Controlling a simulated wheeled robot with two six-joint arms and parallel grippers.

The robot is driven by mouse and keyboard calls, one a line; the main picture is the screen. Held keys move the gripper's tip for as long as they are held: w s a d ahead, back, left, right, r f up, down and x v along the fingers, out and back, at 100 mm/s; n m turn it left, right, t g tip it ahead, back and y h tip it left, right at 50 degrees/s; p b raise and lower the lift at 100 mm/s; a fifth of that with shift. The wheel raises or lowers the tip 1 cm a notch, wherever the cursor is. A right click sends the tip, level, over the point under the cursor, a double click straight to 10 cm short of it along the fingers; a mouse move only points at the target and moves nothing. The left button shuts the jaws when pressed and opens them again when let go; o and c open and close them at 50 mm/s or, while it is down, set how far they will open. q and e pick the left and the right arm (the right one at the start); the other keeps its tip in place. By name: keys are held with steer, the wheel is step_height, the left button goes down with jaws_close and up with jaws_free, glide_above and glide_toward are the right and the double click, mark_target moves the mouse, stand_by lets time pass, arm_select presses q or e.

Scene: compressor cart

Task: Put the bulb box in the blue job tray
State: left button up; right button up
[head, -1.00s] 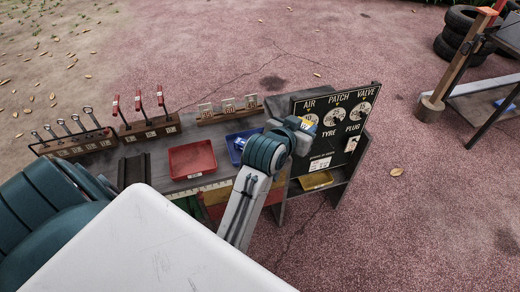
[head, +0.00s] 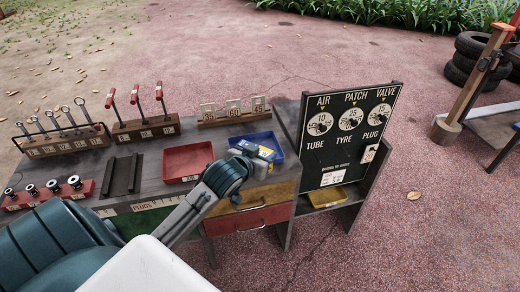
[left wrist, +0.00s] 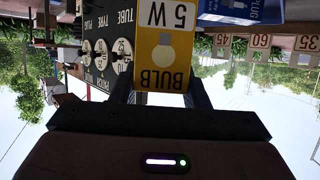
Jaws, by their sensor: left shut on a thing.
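The bulb box (left wrist: 163,50) is yellow and white, with a bulb picture and "5 W"; it appears upside down in the left wrist view. My left gripper (left wrist: 160,92) is shut on it, one finger at each side. In the head view my left gripper (head: 252,150) holds the box (head: 266,153) at the front of the blue job tray (head: 277,150), overlapping it in the picture. I cannot tell how high the box is above the tray. The tray's blue wall also shows in the left wrist view (left wrist: 240,12). My right gripper is not in view.
A red tray (head: 187,162) sits left of the blue one. A black dial board (head: 348,135) stands close on the right. Number cards on a wooden block (head: 232,113) stand behind. Tool racks (head: 145,129) fill the left; a yellow tray (head: 327,197) sits on the lower shelf.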

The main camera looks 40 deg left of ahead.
arm_select(q)
steer(key=w+a+f, duration=0.1)
steer(key=w+a, duration=0.1)
steer(key=w, duration=0.2)
steer(key=w+a+f, duration=0.2)
steer(key=w, duration=0.2)
steer(key=w+a+f+p, duration=0.1)
steer(key=w+a, duration=0.1)
steer(key=w, duration=0.3)
steer(key=shift+a+f, duration=0.35)
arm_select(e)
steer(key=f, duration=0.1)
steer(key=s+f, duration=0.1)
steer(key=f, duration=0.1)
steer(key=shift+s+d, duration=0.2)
arm_select(q)
steer(key=shift+f, duration=0.15)
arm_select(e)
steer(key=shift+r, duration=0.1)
arm_select(q)
steer(key=o, duration=1)
steer(key=shift+c, duration=0.2)
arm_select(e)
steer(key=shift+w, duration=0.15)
